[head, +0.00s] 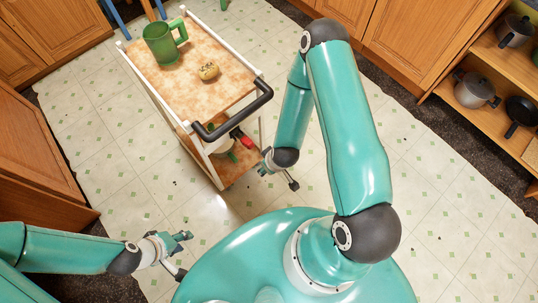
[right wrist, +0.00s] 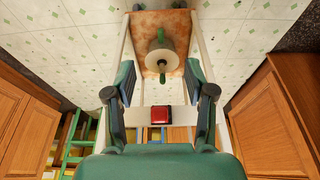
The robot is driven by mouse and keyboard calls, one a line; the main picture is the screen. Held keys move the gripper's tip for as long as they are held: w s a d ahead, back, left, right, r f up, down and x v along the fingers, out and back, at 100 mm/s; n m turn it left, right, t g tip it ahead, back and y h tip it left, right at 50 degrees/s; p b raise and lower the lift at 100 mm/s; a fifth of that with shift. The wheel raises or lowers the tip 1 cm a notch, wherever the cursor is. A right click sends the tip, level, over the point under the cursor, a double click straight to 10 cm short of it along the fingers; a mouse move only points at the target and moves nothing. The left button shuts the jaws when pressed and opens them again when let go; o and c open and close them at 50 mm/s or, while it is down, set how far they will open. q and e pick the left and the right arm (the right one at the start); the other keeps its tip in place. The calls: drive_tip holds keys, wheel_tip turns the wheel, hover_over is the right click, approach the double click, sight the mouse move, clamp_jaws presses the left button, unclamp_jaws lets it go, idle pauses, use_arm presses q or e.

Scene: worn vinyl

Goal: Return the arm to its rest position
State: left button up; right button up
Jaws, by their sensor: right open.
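My right arm (head: 345,125) reaches forward from the right and bends down beside the near end of the cart. Its gripper (head: 279,170) hangs just right of the cart's lower part. In the right wrist view my right gripper (right wrist: 164,97) has its two dark fingers wide apart, with nothing held between them. A red block (right wrist: 160,114) on a white crossbar shows beyond the fingers. My left gripper (head: 183,254) is low at the left, over the floor, with its fingers apart and empty.
The white-framed cart (head: 218,108) has a black handle (head: 235,118). A green mug (head: 162,43) and a small yellowish item (head: 208,71) stand on top. A white round object with a green part (right wrist: 161,60) is on the lower shelf. Wooden cabinets and shelves with pots (head: 475,89) line the sides.

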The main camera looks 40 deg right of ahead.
idle(0.4)
drive_tip(key=s+a+r+m+g+y, duration=0.2)
drive_tip(key=s+a+r, duration=0.3)
drive_tip(key=a, duration=0.5)
drive_tip(key=shift+s+a+r+m+g+y, duration=0.25)
drive_tip(key=shift+r+m+g+y, duration=0.15)
drive_tip(key=shift+r+y, duration=0.4)
